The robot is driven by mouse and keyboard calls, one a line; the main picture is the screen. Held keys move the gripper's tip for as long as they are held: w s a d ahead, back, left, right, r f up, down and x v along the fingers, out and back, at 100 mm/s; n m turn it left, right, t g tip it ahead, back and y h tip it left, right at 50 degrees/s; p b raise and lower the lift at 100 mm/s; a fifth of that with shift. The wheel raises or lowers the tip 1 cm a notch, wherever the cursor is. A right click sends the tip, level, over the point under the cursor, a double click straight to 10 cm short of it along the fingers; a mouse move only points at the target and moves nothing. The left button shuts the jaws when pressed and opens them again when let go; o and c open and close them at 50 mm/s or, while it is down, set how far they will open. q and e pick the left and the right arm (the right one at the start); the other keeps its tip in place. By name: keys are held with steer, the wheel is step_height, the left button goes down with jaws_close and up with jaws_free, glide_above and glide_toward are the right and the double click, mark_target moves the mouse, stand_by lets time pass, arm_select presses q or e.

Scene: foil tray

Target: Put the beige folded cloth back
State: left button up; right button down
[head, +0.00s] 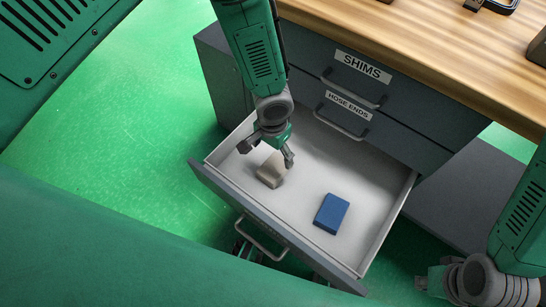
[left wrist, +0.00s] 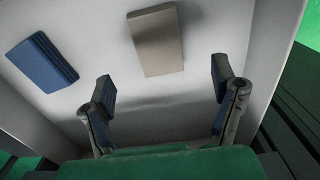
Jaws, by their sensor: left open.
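The beige folded cloth (head: 270,174) lies in the open drawer, near its left front corner. It also shows in the left wrist view (left wrist: 157,40), at the top centre, beyond the fingertips. My left gripper (head: 266,153) is over the left part of the drawer, close by the beige cloth. Its two fingers (left wrist: 164,86) are spread apart with nothing between them. The open drawer (head: 305,158) has a pale inside. My right gripper (head: 432,283) is at the lower right, outside the drawer; its fingers are too small and dark to read.
A blue folded cloth (head: 331,213) lies in the drawer, right of the beige one. Shut drawers labelled SHIMS (head: 362,66) and HOSE ENDS (head: 348,106) are above. A wooden worktop (head: 420,45) tops the cabinet. The drawer's right back area is clear.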

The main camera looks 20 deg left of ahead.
arm_select(q)
step_height(320, 180, up, 2)
steer(key=shift+r, duration=0.2)
arm_select(e)
steer(key=shift+r, duration=0.3)
arm_select(q)
steer(key=shift+r+p, duration=0.1)
steer(key=shift+p, duration=0.2)
arm_select(e)
steer(key=shift+r, duration=0.15)
